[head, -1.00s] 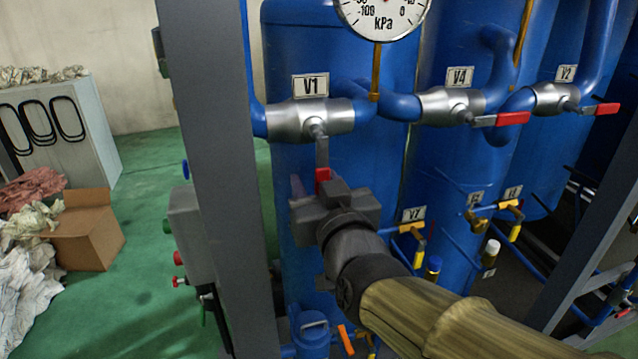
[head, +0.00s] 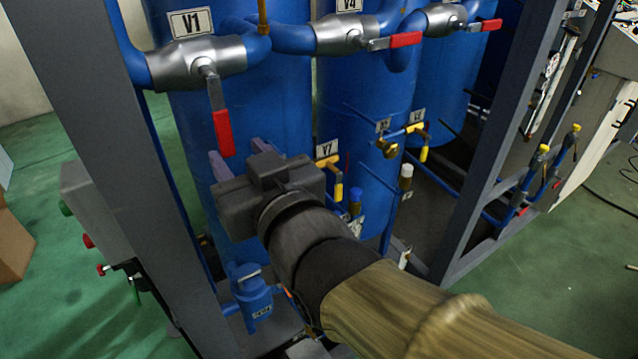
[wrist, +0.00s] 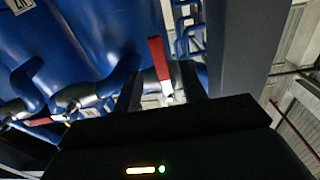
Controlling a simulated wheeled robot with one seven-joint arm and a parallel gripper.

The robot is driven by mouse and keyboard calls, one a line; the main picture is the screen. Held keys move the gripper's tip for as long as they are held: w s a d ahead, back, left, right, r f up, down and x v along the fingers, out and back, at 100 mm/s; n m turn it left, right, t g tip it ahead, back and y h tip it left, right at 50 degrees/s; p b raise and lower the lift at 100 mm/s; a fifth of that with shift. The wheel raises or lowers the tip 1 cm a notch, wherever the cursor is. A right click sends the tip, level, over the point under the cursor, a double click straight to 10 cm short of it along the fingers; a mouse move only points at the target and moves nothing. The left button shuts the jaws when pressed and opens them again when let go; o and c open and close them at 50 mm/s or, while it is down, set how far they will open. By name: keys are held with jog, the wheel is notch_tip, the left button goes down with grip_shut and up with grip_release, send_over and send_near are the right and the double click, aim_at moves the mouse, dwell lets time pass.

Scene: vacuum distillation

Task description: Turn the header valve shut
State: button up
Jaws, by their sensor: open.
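The valve V1 (head: 198,62) is a silver body on the blue header pipe at upper left in the head view. Its lever with a red grip (head: 224,133) hangs down, across the pipe. My gripper (head: 239,158) is open just below the lower end of this red grip, its pale purple fingertips apart. Nothing shows held between them. In the wrist view a red grip (wrist: 158,58), apparently the same one, stands in front of the dark gripper body (wrist: 170,140).
Valves V4 (head: 346,34) and V2 (head: 446,20) have red levers pointing right, roughly along the pipe. A grey frame post (head: 120,160) stands close left of my gripper. Small yellow-handled valves (head: 335,175) sit to the right, in front of blue tanks (head: 280,110).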

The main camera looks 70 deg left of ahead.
jog(key=p+v, duration=0.2)
jog(key=v, duration=0.7)
jog(key=shift+p, duration=0.3)
jog(key=shift+a, duration=0.1)
